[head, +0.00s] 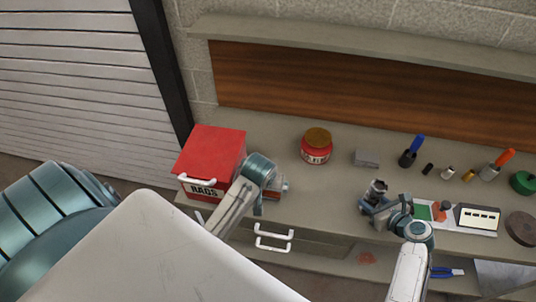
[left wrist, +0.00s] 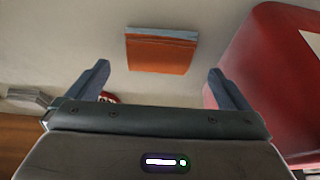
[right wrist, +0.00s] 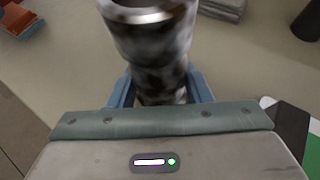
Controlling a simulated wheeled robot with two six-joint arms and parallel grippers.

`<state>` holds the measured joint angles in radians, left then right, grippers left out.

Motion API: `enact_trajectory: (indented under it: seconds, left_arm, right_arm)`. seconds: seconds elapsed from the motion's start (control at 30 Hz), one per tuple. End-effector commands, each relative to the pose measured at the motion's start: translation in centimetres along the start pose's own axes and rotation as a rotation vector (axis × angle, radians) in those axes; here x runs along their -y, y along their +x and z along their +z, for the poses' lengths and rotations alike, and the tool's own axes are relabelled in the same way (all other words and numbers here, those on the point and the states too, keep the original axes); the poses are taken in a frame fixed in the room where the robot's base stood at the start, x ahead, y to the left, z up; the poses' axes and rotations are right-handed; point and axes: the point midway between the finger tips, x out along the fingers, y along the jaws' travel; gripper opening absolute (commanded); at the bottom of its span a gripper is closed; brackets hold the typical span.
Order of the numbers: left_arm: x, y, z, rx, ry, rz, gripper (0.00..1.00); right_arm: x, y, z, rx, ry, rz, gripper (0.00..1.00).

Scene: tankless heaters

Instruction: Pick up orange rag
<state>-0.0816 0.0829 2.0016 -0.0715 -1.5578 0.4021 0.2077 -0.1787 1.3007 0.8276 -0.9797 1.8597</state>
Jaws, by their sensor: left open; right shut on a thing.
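The orange rag (left wrist: 160,52) is a flat folded piece with a grey-blue edge. It lies on the pale counter, ahead of and between the fingers of my left gripper (left wrist: 158,72) in the left wrist view. That gripper is open, with a gap to the rag. My right gripper (head: 375,207) is shut on a worn metal cylinder (right wrist: 150,50), which also shows in the head view (head: 376,188).
A red box marked RAGS (head: 214,155) stands left on the counter (head: 310,195). White drawer handles (head: 273,238) are below.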

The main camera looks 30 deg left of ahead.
Motion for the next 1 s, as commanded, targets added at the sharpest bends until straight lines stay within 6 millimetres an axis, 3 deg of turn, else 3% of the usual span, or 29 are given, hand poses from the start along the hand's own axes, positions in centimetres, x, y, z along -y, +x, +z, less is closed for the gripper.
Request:
enact_trajectory:
  seconds: [0.03,0.3,0.6,0.8,1.0]
  left_arm:
    - [0.1,0.7,-0.1,0.002,0.000,-0.002,1.00]
    - [0.1,4.4,-0.5,0.001,0.000,-0.002,1.00]
    - [0.1,4.9,-0.5,0.000,0.000,-0.001,1.00]
    - [0.1,4.9,-0.5,0.000,0.000,-0.001,0.63]
    - [0.1,4.8,-0.5,0.000,0.000,-0.001,0.59]
  right_arm:
    - [-0.3,0.1,-1.0,-0.015,0.004,0.007,0.27]
    - [-0.3,0.1,-1.0,-0.015,0.004,0.007,0.27]
    - [-0.3,0.1,-1.0,-0.015,0.004,0.007,0.27]
    - [-0.3,0.1,-1.0,-0.015,0.004,0.007,0.27]
    - [-0.3,0.1,-1.0,-0.015,0.004,0.006,0.27]
